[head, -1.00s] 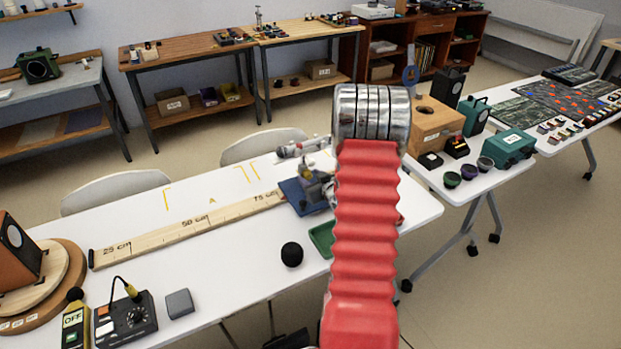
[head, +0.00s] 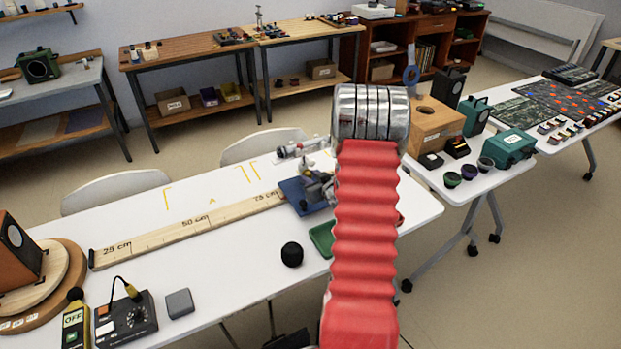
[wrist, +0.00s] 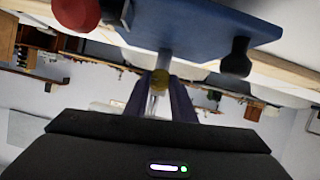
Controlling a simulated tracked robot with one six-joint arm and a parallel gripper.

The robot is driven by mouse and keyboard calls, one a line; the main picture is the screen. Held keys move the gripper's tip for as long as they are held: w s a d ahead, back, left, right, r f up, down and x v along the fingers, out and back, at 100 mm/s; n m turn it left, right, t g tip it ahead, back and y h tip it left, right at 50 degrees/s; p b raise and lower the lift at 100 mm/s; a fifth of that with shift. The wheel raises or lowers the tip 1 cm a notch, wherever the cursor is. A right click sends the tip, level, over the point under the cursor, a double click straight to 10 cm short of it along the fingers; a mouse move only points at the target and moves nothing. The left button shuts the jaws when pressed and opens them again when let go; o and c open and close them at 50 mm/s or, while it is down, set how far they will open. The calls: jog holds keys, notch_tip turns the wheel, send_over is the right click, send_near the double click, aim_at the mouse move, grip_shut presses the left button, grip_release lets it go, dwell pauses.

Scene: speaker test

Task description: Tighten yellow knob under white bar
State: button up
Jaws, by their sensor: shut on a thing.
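In the wrist view, a small yellow knob (wrist: 160,77) sits between the two fingers of my gripper (wrist: 161,84), which is shut on it. A pale grey post (wrist: 165,58) rises from the knob toward a blue plate (wrist: 205,22) in the upper part of that view. In the head view, the blue base (head: 292,190) and a whitish bar (head: 300,148) show just left of my red arm. The arm hides most of that spot, and the knob cannot be made out there.
A wooden ruler (head: 180,229) lies along the white table (head: 225,265). In the wrist view, a red round thing (wrist: 76,13) and a black knob (wrist: 237,57) flank the plate.

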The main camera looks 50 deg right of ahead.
jog(key=shift+m, duration=0.4)
jog(key=shift+d+m+t+y, duration=0.2)
jog(key=shift+m+t+y, duration=0.1)
jog(key=shift+m+y, duration=0.6)
jog(key=shift+s+d+m+t+y, duration=0.1)
jog(key=shift+m+t+y, duration=0.3)
jog(key=shift+m+y, duration=0.55)
jog(key=shift+m+h, duration=0.25)
jog(key=shift+m, duration=0.1)
jog(key=o, duration=1.1)
jog(key=shift+c, duration=0.2)
jog(key=v, duration=1.3)
jog(key=shift+s, duration=0.35)
